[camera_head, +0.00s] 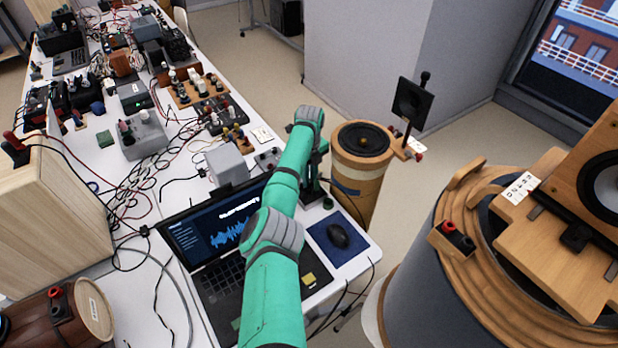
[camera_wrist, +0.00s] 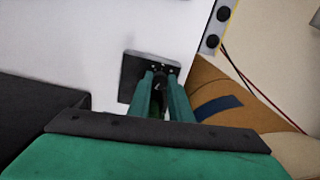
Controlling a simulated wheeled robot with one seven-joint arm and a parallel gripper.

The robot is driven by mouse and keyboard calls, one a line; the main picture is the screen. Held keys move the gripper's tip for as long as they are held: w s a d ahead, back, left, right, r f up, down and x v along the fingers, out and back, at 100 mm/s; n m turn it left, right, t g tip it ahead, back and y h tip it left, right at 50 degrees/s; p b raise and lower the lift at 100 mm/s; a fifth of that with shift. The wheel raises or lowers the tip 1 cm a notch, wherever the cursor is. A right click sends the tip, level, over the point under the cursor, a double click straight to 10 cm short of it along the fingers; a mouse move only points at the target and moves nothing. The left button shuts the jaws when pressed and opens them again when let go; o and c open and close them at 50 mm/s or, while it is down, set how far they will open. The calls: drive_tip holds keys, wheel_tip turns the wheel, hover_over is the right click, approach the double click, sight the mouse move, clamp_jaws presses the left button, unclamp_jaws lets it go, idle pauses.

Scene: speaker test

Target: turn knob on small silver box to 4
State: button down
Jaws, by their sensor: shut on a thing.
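In the wrist view my gripper (camera_wrist: 161,78) points at a small dark-looking box (camera_wrist: 134,76) on the white table. Its two green fingers are close together at the box's right part, shut on what appears to be its knob. The fingers hide most of the knob, and I cannot read any number or mark. In the head view a small silver-grey box (camera_head: 268,158) shows just left of my green arm, beyond the laptop. I cannot tell for certain that it is the same box. My arm hides part of that area.
An open laptop (camera_head: 212,238) with a waveform stands in front. A mouse (camera_head: 338,236) lies on a blue mat (camera_head: 322,252). A tan cylinder (camera_head: 362,165) stands beside the table edge. A grey box (camera_head: 226,166) and many cables crowd the table's left and back.

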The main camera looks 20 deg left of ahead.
drive_tip(key=shift+w, duration=0.1)
idle(0.4)
drive_tip(key=c, duration=1.6)
unclamp_jaws()
wheel_tip(320, 180, up, 11)
drive_tip(key=shift+f, duration=0.1)
